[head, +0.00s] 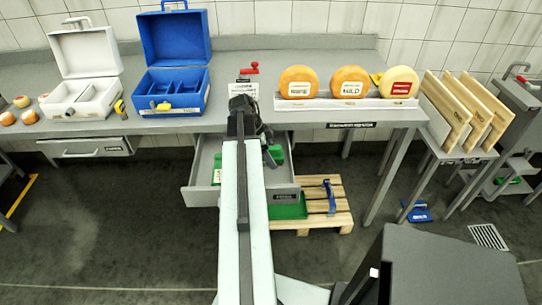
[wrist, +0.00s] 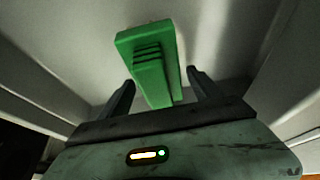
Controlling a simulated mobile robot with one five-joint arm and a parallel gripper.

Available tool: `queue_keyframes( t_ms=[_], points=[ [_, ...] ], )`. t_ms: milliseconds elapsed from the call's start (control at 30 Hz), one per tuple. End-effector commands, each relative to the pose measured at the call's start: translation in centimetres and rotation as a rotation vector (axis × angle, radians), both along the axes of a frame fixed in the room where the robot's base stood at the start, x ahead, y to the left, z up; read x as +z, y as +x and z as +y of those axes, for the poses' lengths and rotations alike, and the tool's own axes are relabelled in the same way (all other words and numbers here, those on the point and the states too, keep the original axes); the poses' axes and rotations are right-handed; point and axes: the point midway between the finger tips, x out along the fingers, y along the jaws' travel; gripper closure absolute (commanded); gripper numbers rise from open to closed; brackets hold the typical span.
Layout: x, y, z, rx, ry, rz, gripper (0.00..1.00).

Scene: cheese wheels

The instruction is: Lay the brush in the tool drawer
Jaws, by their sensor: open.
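The tool drawer (head: 201,187) is pulled out under the grey bench. My gripper (head: 268,153) is down inside it at the right side, partly hidden by my arm. In the wrist view my gripper (wrist: 160,92) is open, with its fingers apart. A green object with a ridged block, which looks like the brush (wrist: 150,62), lies between and beyond the fingers against the pale drawer surface. A gap shows beside each finger. In the head view some green of it (head: 277,154) shows beside my gripper.
A green and white item (head: 217,170) lies at the drawer's left. Below, a wooden pallet (head: 342,219) carries a green tray (head: 290,211) and a blue handled tool (head: 330,197). The bench holds a blue toolbox (head: 174,38), a white box (head: 85,51) and cheese wheels (head: 298,82).

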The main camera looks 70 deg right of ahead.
Motion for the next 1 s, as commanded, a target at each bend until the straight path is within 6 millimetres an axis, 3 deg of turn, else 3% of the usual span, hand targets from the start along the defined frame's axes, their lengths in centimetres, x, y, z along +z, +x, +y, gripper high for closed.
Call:
queue_keyframes(
  t_ms=[267,600,700,1000],
  points=[
    [2.8,0.7,0.3,0.0,0.0,0.0,0.26],
    [10.0,3.5,1.3,0.001,0.0,0.0,0.26],
    [11.2,4.1,1.6,0.0,0.0,0.0,0.26],
    [11.3,4.4,1.7,-0.001,0.0,0.0,0.26]
  ],
)
